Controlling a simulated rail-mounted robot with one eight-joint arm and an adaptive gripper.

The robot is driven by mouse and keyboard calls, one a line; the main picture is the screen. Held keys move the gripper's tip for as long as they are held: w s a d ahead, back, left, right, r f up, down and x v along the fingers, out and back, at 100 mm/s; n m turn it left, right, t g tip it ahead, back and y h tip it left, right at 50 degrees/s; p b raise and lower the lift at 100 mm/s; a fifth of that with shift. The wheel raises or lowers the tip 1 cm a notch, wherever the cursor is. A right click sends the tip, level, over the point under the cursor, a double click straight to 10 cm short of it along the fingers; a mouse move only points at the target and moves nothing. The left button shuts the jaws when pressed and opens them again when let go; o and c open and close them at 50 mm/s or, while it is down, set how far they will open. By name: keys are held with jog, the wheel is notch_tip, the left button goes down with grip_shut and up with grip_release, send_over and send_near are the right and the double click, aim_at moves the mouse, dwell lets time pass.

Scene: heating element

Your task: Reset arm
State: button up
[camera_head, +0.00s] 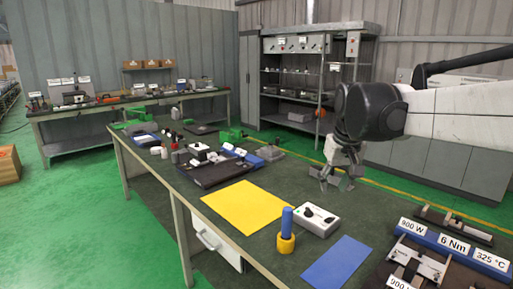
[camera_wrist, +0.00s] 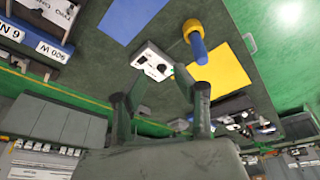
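My gripper (camera_head: 338,182) hangs at the end of my arm above the right part of the dark green workbench (camera_head: 300,175). It points downward, clear of the white box (camera_head: 314,219). In the wrist view my gripper (camera_wrist: 152,88) has its two fingers spread apart with nothing between them. The white box, with dark parts on top, shows beyond the fingertips in the wrist view (camera_wrist: 152,62). Whether the fingers are fully open is hard to judge.
A yellow mat (camera_head: 250,205), a blue mat (camera_head: 337,262) and a blue rod in a yellow holder (camera_head: 286,232) are on the bench. Labelled fixtures (camera_head: 440,250) stand at right and a dark tray (camera_head: 212,170) at left. A shelf unit (camera_head: 305,80) stands behind.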

jog(key=s+f+t, duration=0.1)
jog(key=s+f, duration=0.2)
jog(key=s, duration=0.5)
jog(key=s+f+t, duration=0.1)
jog(key=s+f, duration=0.3)
jog(key=s, duration=0.4)
jog(key=s+f+m+t, duration=0.1)
jog(key=s+f, duration=0.2)
jog(key=s, duration=0.6)
jog(key=shift+f+t, duration=0.3)
